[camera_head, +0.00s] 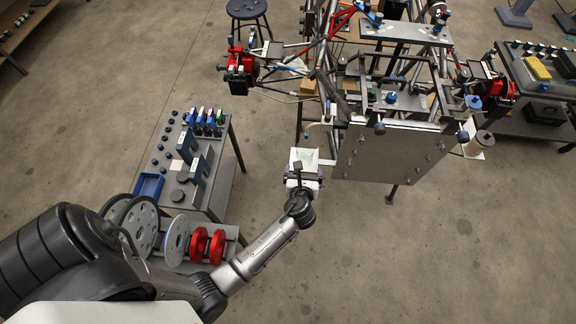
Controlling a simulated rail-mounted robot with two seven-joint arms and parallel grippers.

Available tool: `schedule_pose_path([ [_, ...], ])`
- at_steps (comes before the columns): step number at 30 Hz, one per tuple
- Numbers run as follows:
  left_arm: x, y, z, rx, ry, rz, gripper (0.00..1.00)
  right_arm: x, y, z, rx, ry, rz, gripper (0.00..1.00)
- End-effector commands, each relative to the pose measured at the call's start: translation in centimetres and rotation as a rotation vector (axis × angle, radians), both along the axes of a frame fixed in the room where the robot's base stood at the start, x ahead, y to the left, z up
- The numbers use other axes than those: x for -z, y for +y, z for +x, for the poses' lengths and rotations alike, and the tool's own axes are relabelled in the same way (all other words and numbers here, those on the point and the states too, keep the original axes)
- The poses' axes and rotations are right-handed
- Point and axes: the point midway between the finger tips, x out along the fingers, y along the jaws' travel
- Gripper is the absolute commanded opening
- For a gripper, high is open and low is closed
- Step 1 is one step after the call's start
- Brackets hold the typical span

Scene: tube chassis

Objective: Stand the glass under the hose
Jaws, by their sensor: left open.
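My left gripper (303,166) is at the end of the grey arm that comes in from the lower left. It is in the middle of the picture, just left of the grey panel of the tube chassis (385,152). It is open. A pale, squarish shape shows at its jaws, and I cannot tell whether this is part of the gripper or something between the fingers. I cannot make out the glass or the hose with certainty. My right gripper is not in view.
A grey table (222,185) with small parts and a blue tray (148,186) stands at the left. Discs and red rings (198,244) stand on a lower rack. A round stool (246,9) is at the back. A tan cylinder (482,139) sits right of the chassis. The front floor is clear.

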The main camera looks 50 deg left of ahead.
Motion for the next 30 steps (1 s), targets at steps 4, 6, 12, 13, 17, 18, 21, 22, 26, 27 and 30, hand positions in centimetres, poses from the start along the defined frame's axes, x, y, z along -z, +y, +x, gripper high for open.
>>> schedule_pose_path([
  [4, -0.1, -0.1, -0.3, -0.002, 0.001, -0.002, 0.96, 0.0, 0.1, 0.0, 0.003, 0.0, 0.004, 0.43],
  [6, -0.1, 0.0, -0.6, -0.018, -0.012, -0.026, 0.96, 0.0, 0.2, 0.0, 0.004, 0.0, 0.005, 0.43],
  [12, -0.1, 1.5, -4.5, -0.234, -0.176, -0.363, 0.96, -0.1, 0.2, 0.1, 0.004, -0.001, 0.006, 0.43],
  [13, -0.2, 1.7, -5.5, -0.29, -0.215, -0.447, 0.96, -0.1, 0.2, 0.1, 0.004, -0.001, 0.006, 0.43],
  [17, -0.5, 1.8, -10.2, -0.572, -0.378, -0.84, 0.96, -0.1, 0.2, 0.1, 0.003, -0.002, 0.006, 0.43],
  [18, -0.7, 1.5, -11.7, -0.665, -0.419, -0.957, 0.96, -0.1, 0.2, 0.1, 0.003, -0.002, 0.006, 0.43],
  [21, -1.3, 0.4, -15.1, -0.899, -0.493, -1.215, 0.96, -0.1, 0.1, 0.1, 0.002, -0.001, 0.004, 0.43],
  [22, -1.6, -0.1, -16.1, -0.969, -0.506, -1.283, 0.96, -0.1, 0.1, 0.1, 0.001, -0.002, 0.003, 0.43],
  [26, -2.9, -2.1, -20.0, -1.257, -0.536, -1.508, 0.96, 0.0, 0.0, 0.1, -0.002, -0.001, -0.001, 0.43],
  [27, -3.3, -2.6, -21.1, -1.337, -0.536, -1.555, 0.96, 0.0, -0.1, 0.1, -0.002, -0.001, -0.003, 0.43],
  [30, -4.2, -3.9, -23.2, -1.507, -0.529, -1.637, 0.96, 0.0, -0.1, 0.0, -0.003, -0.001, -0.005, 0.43],
])
